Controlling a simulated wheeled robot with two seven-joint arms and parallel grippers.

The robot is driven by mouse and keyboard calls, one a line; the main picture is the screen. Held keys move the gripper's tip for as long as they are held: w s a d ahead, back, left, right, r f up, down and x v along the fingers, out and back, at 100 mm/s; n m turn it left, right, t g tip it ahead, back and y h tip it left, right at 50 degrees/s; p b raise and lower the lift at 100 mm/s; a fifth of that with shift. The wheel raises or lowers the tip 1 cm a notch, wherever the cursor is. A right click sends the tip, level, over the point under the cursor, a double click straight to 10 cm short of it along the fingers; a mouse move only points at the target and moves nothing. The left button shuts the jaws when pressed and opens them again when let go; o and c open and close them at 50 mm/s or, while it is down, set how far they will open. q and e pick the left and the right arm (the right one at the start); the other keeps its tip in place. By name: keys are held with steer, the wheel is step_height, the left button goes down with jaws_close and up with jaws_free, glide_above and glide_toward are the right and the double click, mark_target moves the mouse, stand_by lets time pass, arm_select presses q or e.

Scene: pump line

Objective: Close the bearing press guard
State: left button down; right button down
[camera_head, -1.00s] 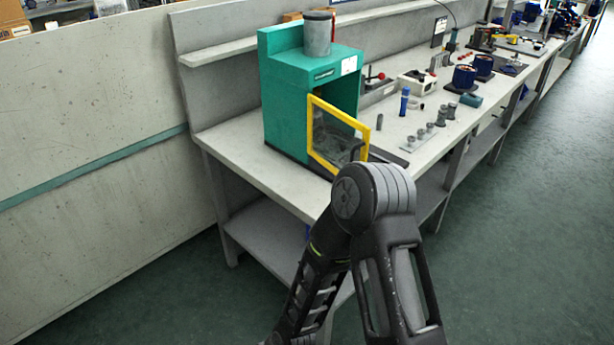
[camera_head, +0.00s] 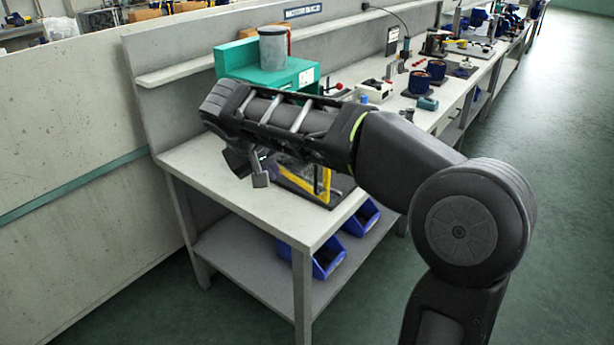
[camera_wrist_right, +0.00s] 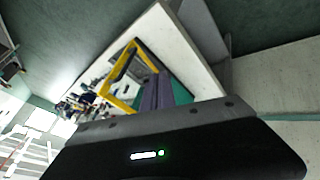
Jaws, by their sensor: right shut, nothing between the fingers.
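The green bearing press (camera_head: 290,76) stands on the near end of the workbench, its front mostly hidden behind my right arm. The yellow-framed guard (camera_head: 303,185) shows only along its lower part, below the forearm. In the right wrist view the guard (camera_wrist_right: 122,98) stands out at an angle from the green press body (camera_wrist_right: 181,92), so it looks open. My right gripper (camera_head: 261,178) is shut and empty, at the guard's left in the head view. Its fingers (camera_wrist_right: 157,82) lie in front of the press in the wrist view; contact with the guard cannot be told. My left gripper is out of view.
The workbench (camera_head: 200,167) has bare top at its near left corner. Blue bins (camera_head: 328,257) sit on the lower shelf. A white-and-black box (camera_head: 375,91) and dark blue parts (camera_head: 418,82) stand farther along. A wall panel (camera_head: 70,120) is at left; floor is clear at right.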

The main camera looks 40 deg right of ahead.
steer(key=shift+s+d+r+m+h, duration=0.3)
steer(key=shift+s+d+r, duration=0.2)
steer(key=shift+d+r, duration=0.15)
steer(key=shift+d+f, duration=0.1)
steer(key=shift+f, duration=0.1)
steer(key=w+d+f+p, duration=0.2)
steer(key=w+d+f, duration=0.1)
steer(key=d+f, duration=0.5)
steer(key=shift+d, duration=0.4)
steer(key=shift+d, duration=0.15)
